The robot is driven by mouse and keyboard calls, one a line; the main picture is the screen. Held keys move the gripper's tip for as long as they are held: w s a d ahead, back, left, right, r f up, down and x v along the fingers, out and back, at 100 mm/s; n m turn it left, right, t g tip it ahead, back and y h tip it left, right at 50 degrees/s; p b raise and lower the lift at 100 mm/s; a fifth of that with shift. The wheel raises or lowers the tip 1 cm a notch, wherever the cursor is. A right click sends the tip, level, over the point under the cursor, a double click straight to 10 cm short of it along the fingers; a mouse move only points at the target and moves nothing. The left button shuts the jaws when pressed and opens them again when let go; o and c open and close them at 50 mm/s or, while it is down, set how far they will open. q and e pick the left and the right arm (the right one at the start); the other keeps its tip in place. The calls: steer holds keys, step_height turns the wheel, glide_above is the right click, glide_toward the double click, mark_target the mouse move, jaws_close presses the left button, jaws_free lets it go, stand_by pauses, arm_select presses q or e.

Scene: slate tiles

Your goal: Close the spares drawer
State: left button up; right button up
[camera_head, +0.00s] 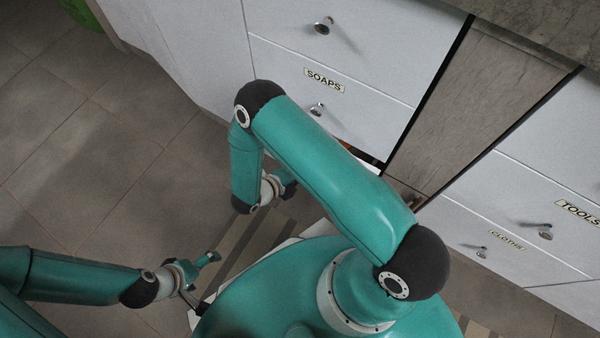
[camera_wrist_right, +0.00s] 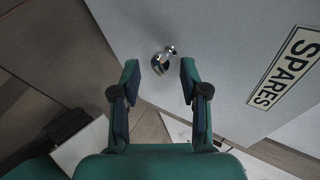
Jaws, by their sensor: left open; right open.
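The spares drawer front (camera_wrist_right: 225,60) is pale, with a SPARES label (camera_wrist_right: 285,68) and a round metal knob (camera_wrist_right: 163,59) in the right wrist view. My right gripper (camera_wrist_right: 158,76) is open, its fingers on either side of the knob in that view; I cannot tell whether they touch it. In the head view my right arm hides most of this drawer. A dark gap with something orange (camera_head: 343,146) shows below the soaps drawer (camera_head: 335,95), so the spares drawer looks open. My left gripper (camera_head: 207,279) is open and empty, low over the floor at lower left.
Above the soaps drawer is another drawer with a knob (camera_head: 323,27). The tools drawer (camera_head: 560,195) and cloths drawer (camera_head: 485,238) are at the right, past a grey panel (camera_head: 480,85). Tiled floor (camera_head: 95,165) at the left is clear. A green object (camera_head: 80,12) stands far back.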

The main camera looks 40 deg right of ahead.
steer(key=shift+c, duration=0.2)
jaws_close()
steer(key=d, duration=0.1)
steer(key=w+d+b, duration=0.1)
steer(key=d, duration=0.1)
steer(key=shift+w+d+f, duration=0.1)
steer(key=shift+w, duration=0.1)
steer(key=shift+w+d, duration=0.15)
steer(key=shift+d, duration=0.2)
steer(key=shift+o, duration=0.2)
jaws_free()
